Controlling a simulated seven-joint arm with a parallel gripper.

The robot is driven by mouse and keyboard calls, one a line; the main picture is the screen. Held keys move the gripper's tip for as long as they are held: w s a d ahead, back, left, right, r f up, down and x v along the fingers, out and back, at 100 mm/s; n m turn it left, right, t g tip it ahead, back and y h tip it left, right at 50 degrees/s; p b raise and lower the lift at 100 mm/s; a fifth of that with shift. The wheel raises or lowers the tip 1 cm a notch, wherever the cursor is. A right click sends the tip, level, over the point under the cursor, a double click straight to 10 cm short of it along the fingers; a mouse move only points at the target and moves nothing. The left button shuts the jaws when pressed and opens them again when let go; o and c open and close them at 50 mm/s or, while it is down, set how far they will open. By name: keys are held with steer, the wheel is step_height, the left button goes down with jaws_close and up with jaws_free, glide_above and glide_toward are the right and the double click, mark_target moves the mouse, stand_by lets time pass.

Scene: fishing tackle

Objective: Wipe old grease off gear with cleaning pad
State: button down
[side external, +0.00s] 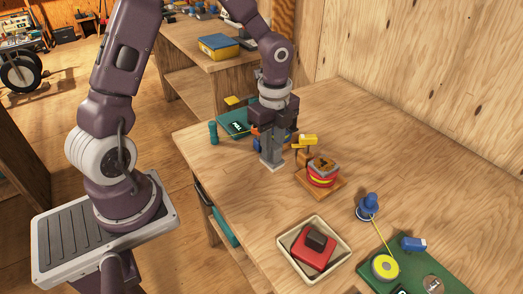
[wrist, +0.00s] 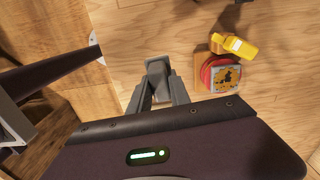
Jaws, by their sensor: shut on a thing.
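My gripper (side external: 271,156) points down over the left part of the table, left of the gear. It is shut on a small pale grey piece (wrist: 157,66), mostly hidden by the fingers; I cannot tell for certain that it is the cleaning pad. Its pale lower edge shows near the tabletop; contact is unclear. The gear (side external: 322,172) appears to be a round red-and-yellow part on a wooden block; its grey top carries brown grease-like patches. It also shows right of my gripper in the wrist view (wrist: 222,77).
A cream tray (side external: 286,240) holds a red block with a dark top. A blue stand (side external: 370,207) and a green mat (side external: 440,277) lie to the right.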

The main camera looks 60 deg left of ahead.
steer(key=w+d+r, duration=0.2)
steer(key=w+d, duration=0.1)
steer(key=w, duration=0.2)
steer(key=w+d+r, duration=0.2)
steer(key=w+r, duration=0.1)
steer(key=w, duration=0.3)
steer(key=shift+s+d+f, duration=0.1)
steer(key=shift+f, duration=1.75)
steer(key=shift+d+f, duration=0.1)
steer(key=shift+f, duration=1.7)
steer(key=shift+w+f, duration=0.55)
steer(key=shift+f, duration=0.2)
steer(key=shift+w, duration=2.6)
steer(key=shift+s, duration=3.15)
steer(key=shift+w+a, duration=0.1)
steer(key=shift+w, duration=3.25)
steer(key=shift+s+r, duration=0.15)
steer(key=shift+s, duration=3.25)
step_height(320, 180, up, 8)
